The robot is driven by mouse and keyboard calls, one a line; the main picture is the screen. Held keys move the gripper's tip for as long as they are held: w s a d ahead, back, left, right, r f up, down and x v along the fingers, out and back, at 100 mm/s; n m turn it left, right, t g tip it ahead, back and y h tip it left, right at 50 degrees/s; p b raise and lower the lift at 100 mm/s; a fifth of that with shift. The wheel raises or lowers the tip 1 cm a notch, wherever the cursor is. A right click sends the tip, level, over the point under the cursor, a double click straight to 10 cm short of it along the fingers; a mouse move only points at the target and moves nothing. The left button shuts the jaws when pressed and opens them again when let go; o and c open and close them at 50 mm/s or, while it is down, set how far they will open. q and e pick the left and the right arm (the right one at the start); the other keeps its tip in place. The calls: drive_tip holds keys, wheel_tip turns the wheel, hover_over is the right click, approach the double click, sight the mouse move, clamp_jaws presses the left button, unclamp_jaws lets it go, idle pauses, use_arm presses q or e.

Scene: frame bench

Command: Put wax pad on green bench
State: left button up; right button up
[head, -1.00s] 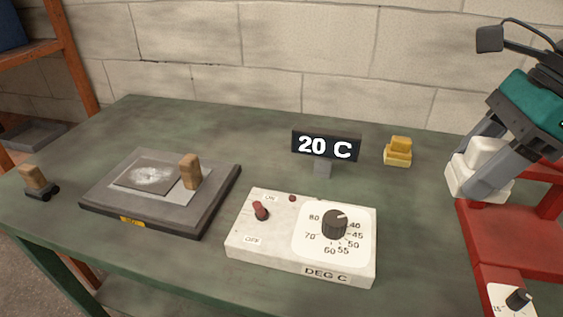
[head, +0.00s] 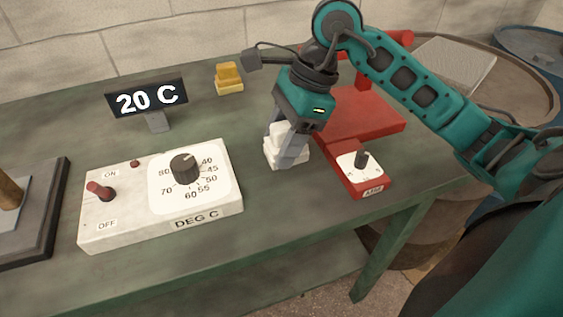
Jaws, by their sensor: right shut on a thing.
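My right gripper (head: 285,143) points down and is shut on a white stepped pad (head: 274,153), likely the wax pad. The pad is upright, at or just above the green bench (head: 230,118), left of the red stand. I cannot tell whether its underside touches the bench. The fingers hide part of it. A similar yellow stepped pad (head: 229,80) stands on the bench farther back. My left gripper is not in view.
The red stand (head: 365,115) with a dial is close on the right. A white control box (head: 160,195) with a switch and knob lies at front left. A "20 C" display (head: 147,98) stands behind it. A dark plate (head: 45,225) is at the left edge.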

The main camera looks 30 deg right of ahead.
sight(282, 176)
drive_tip(key=shift+f, duration=2.4)
drive_tip(key=shift+f+b, duration=0.1)
drive_tip(key=shift+b, duration=0.25)
drive_tip(key=o, duration=0.6)
drive_tip(key=shift+f, duration=0.1)
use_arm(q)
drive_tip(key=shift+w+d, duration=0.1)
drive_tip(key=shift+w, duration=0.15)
use_arm(e)
drive_tip(key=o, duration=0.4)
drive_tip(key=shift+o, duration=0.2)
